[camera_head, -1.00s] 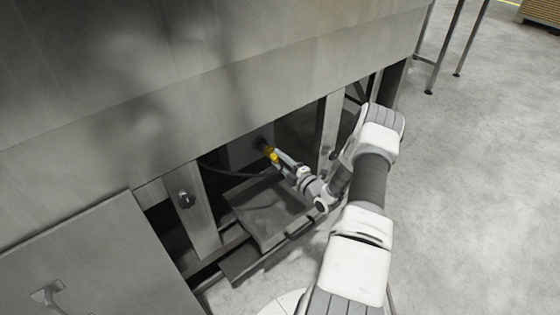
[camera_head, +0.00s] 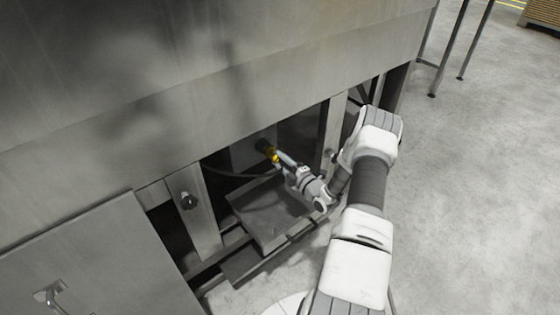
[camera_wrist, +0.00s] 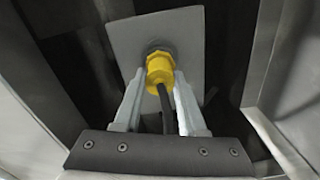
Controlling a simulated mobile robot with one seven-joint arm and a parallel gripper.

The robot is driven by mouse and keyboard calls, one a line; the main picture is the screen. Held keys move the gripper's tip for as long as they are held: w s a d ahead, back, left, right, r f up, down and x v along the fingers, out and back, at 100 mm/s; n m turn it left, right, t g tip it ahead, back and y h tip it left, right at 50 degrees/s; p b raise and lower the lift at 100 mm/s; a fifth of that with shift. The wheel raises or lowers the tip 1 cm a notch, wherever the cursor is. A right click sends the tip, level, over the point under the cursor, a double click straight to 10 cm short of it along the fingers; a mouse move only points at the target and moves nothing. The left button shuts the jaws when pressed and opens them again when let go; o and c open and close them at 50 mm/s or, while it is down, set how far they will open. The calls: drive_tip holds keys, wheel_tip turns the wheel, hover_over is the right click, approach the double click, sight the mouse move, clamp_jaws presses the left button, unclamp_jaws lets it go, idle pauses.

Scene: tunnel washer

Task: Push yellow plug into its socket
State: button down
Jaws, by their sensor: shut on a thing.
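The yellow plug (camera_wrist: 159,71) is between the fingers of my gripper (camera_wrist: 158,90), which is shut on it. In the wrist view its front end meets the dark round socket (camera_wrist: 158,46) on a grey plate (camera_wrist: 187,40). How deep it sits cannot be told. A black cable (camera_wrist: 166,112) runs back from the plug between the fingers. In the head view the yellow plug (camera_head: 273,155) shows at the tip of my gripper (camera_head: 277,157), inside the machine's lower opening, against the dark socket (camera_head: 263,145).
A grey metal tray (camera_head: 265,222) lies below my gripper in the opening. Upright frame posts (camera_head: 196,210) and (camera_head: 334,130) stand on either side. The machine's large panel (camera_head: 200,90) overhangs above.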

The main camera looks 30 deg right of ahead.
idle(0.3)
drive_tip(key=shift+c, duration=2)
unclamp_jaws()
drive_tip(key=s+d+p, duration=0.1)
drive_tip(key=s, duration=0.9)
drive_tip(key=shift+s+d, duration=0.3)
drive_tip(key=shift+s, duration=0.1)
